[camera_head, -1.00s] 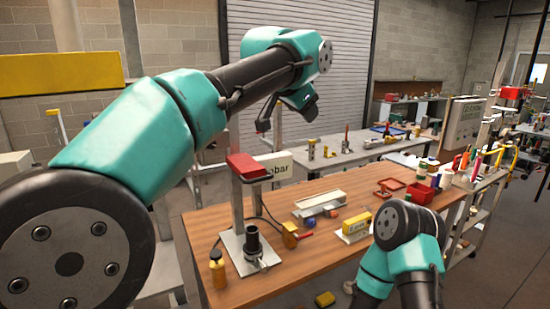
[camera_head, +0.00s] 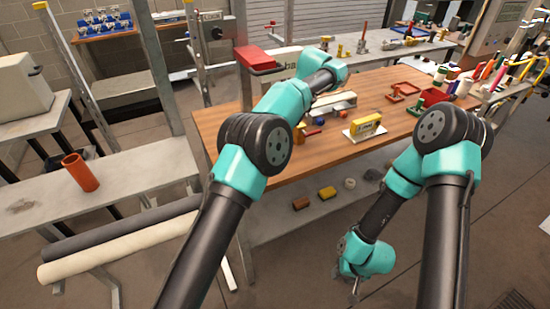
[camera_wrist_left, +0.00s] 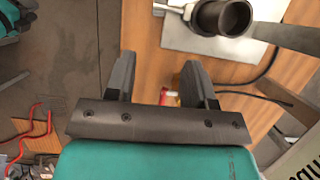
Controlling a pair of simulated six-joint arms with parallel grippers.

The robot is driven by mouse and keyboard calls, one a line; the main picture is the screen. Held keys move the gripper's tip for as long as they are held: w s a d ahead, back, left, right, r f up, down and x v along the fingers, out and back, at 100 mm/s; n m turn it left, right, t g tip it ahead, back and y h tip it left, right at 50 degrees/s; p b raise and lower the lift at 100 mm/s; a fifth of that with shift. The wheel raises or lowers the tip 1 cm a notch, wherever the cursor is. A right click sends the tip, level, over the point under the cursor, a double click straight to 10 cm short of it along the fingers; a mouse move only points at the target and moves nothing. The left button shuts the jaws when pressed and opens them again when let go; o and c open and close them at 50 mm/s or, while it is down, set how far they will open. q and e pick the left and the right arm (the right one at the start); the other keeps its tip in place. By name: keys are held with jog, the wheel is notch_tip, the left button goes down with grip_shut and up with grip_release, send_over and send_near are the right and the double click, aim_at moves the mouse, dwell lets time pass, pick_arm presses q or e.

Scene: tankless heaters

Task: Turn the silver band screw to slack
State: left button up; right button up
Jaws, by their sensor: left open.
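In the left wrist view a dark upright pipe (camera_wrist_left: 222,18) stands on a pale plate (camera_wrist_left: 190,42). A silver piece (camera_wrist_left: 172,11) sticks out from its left side; I cannot tell whether this is the band screw. My left gripper (camera_wrist_left: 156,72) is open, with nothing between its fingertips, apart from the pipe in the picture. In the head view my left arm hides the pipe and plate, and the left gripper is not clearly seen. My right gripper (camera_head: 355,287) hangs low in front of the workbench, away from the pipe; its jaws are too small to read.
A grey bench with an orange cylinder (camera_head: 80,172) stands at left. In the wrist view a dark cable (camera_wrist_left: 258,97) crosses the wood.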

pick_arm(q)
jog(key=shift+f, duration=0.15)
jog(key=x, duration=1.7)
jog(key=shift+d, duration=0.1)
grip_shut()
dwell(0.4)
